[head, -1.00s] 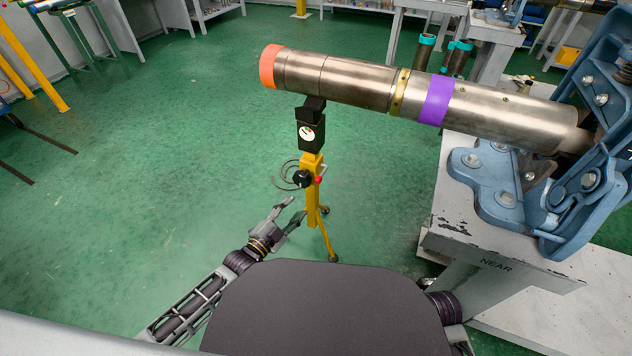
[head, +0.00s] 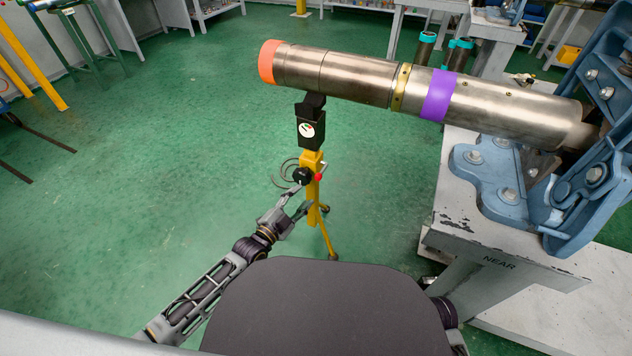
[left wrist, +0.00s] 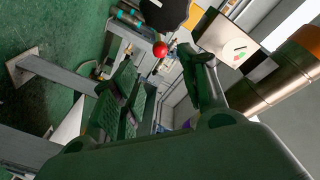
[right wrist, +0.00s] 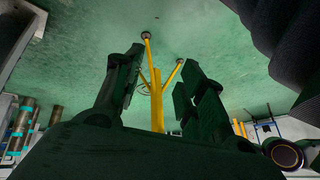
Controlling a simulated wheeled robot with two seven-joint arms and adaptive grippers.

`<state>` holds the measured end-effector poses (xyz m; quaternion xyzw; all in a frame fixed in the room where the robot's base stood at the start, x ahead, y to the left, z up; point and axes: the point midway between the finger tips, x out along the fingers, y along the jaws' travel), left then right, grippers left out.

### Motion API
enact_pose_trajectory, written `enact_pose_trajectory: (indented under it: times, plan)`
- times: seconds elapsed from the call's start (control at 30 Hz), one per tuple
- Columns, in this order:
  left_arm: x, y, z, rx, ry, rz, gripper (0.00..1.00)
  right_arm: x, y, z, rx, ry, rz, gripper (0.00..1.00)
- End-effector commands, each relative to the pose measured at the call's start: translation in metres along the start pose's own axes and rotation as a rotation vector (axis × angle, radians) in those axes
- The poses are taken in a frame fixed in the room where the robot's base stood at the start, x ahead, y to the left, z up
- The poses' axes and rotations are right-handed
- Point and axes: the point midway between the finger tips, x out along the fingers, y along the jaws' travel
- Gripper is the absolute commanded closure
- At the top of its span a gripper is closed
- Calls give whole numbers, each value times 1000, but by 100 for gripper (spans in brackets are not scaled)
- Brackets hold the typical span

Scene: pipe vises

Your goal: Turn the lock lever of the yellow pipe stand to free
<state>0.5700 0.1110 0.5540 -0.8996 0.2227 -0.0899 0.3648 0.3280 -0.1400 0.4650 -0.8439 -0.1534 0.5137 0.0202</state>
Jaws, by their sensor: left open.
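The yellow pipe stand (head: 312,205) stands under the left end of a steel pipe (head: 350,75). Its lock lever has a red ball (head: 318,177), beside a black knob (head: 301,176). The red ball (left wrist: 160,49) also shows in the left wrist view, beyond and between the fingertips. My left gripper (head: 302,198) is open and empty, just below and left of the knob, apparently apart from the lever. My right gripper (right wrist: 161,60) is open and empty in its wrist view, with the yellow legs (right wrist: 156,95) beyond it. The head view does not show the right fingers.
The pipe has an orange end band (head: 269,62) and a purple band (head: 439,95). A blue vise (head: 570,185) on a grey bench (head: 460,225) holds its right end. A thin cable loop (head: 284,172) shows behind the knob. The green floor left of the stand is clear.

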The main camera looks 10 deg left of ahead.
Motion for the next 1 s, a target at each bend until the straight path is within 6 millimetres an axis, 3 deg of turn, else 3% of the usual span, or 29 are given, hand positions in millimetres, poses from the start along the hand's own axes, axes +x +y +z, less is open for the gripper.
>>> enact_pose_trajectory:
  times: [1.0]
  plan:
    - [90,1,0,-1,2,0,56,58,2,29,53,109,-48,60]
